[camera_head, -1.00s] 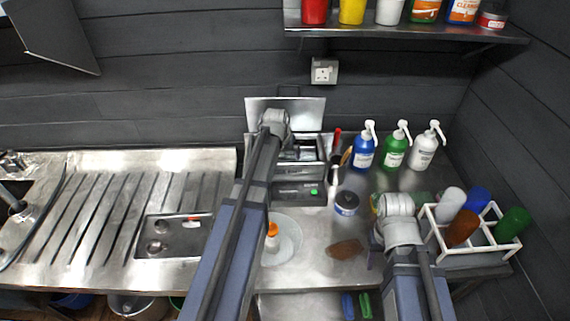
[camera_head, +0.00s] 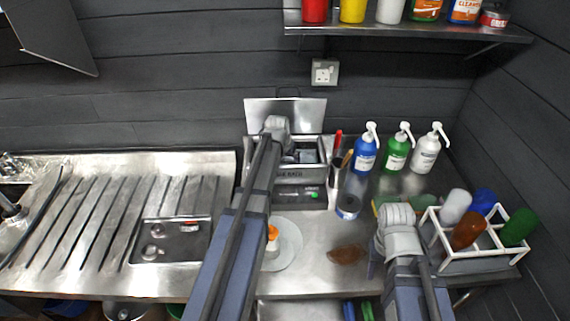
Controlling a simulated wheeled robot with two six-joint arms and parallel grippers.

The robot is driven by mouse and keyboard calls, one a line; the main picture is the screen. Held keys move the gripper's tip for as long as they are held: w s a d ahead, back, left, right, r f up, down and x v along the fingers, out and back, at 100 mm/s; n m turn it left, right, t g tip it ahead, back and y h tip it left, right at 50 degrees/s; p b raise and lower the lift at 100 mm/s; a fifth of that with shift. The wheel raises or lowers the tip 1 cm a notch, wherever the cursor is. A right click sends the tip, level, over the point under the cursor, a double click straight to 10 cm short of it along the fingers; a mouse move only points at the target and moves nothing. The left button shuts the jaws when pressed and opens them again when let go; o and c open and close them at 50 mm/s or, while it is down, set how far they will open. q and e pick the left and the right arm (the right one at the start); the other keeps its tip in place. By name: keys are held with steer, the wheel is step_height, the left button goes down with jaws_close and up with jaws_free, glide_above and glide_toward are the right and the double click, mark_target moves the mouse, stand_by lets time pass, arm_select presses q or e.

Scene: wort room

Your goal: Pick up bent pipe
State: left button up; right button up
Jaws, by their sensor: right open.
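I cannot pick out a bent pipe with certainty. A brown object (camera_head: 347,254) lies flat on the steel counter, but its shape is too blurred to name. My right gripper (camera_head: 377,258) is mostly hidden beneath my pale wrist, just right of the brown object; only a bluish finger edge shows. It is open, and I see nothing held in it. My left arm reaches across the middle to the steel bath unit (camera_head: 300,190); its gripper is hidden behind its wrist.
A white rack (camera_head: 478,262) of coloured bottles stands at the right. An orange-topped item (camera_head: 273,238) is on a round plate (camera_head: 290,252).

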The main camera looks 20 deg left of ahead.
arm_select(q)
steer(key=c, duration=0.4)
step_height(320, 180, up, 10)
steer(key=p, duration=1)
arm_select(e)
step_height(320, 180, up, 10)
